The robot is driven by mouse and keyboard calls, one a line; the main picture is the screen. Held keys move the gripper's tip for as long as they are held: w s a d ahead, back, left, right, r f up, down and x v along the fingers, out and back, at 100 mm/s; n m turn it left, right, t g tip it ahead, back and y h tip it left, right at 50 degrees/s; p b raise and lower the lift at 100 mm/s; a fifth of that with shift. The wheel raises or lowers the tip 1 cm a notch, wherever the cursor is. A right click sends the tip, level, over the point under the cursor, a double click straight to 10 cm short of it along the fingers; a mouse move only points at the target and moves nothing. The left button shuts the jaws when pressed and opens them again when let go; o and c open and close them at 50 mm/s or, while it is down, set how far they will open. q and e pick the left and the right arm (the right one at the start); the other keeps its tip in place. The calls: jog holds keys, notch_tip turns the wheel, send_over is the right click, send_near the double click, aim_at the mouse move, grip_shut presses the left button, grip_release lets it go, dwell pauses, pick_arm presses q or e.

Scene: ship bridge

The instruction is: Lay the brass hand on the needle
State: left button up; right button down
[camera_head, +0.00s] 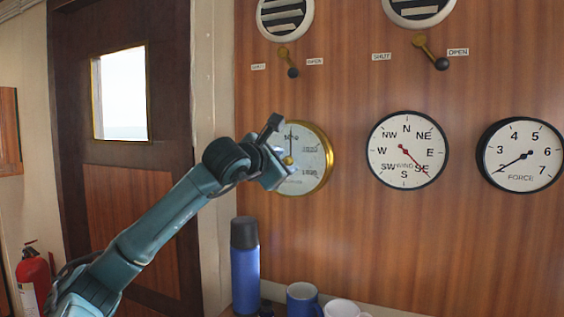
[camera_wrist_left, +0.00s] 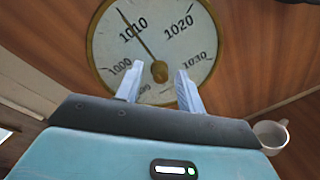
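The barometer (camera_head: 318,150) is a white dial with a brass rim on the wooden wall, partly covered by my left gripper in the head view. It fills the top of the left wrist view (camera_wrist_left: 98,45). Its dark needle (camera_wrist_left: 137,33) points up and left, close to 1010. A brass knob (camera_wrist_left: 160,71) sits at the dial's centre. I cannot make out a separate brass hand. My left gripper (camera_head: 284,161) is open in front of the dial, its fingers (camera_wrist_left: 159,80) on either side of the knob. Contact cannot be told. My right gripper is out of view.
A wind dial (camera_head: 407,150) and a force dial (camera_head: 520,156) hang to the right. Vents with levers (camera_head: 288,62) (camera_head: 431,53) are above. A blue flask (camera_head: 245,268), a blue mug (camera_head: 302,300) and a white mug (camera_head: 341,308) stand below.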

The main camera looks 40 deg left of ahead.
pick_arm(q)
jog(key=shift+o, duration=0.2)
jog(key=b+v, duration=0.4)
jog(key=v, duration=0.9)
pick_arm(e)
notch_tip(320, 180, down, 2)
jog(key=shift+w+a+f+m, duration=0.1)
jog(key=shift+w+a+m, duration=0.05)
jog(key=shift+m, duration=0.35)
pick_arm(q)
jog(key=shift+s, duration=0.1)
